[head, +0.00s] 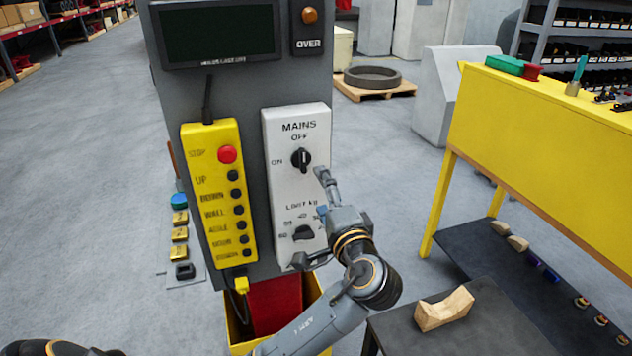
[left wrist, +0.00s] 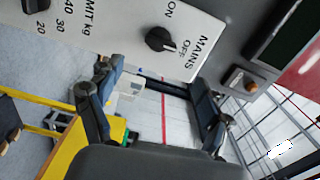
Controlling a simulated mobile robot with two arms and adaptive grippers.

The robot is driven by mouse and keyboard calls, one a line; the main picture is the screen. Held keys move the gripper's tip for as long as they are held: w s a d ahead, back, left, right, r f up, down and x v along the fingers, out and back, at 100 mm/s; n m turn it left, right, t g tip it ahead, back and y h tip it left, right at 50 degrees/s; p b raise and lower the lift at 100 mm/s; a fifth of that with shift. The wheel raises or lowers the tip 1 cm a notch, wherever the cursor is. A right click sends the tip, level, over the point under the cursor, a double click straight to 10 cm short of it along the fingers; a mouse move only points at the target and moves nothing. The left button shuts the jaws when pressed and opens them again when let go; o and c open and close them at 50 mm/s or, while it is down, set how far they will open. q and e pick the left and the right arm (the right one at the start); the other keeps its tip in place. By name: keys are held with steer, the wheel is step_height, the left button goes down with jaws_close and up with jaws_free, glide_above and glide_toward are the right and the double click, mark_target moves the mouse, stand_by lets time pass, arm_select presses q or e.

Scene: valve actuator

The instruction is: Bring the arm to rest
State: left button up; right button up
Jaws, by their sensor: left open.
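My left gripper (head: 314,222) is in front of the white mains panel (head: 283,190), with its fingers spread and nothing between them. The lower limit knob (head: 303,233) is partly behind the gripper. In the left wrist view, the open gripper (left wrist: 155,108) shows both fingers apart, with the mains knob (left wrist: 160,39) beyond them. I cannot tell whether a finger touches the panel. My right gripper is not in view.
A yellow button pendant (head: 219,195) hangs on the grey cabinet, left of the panel. A yellow bench (head: 545,140) stands at the right. A dark low table (head: 400,335) holds a wooden cradle block (head: 444,309). A yellow bin with red inside (head: 280,305) is below the cabinet.

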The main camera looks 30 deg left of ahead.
arm_select(q)
steer(key=shift+s+d, duration=0.2)
stand_by(0.4)
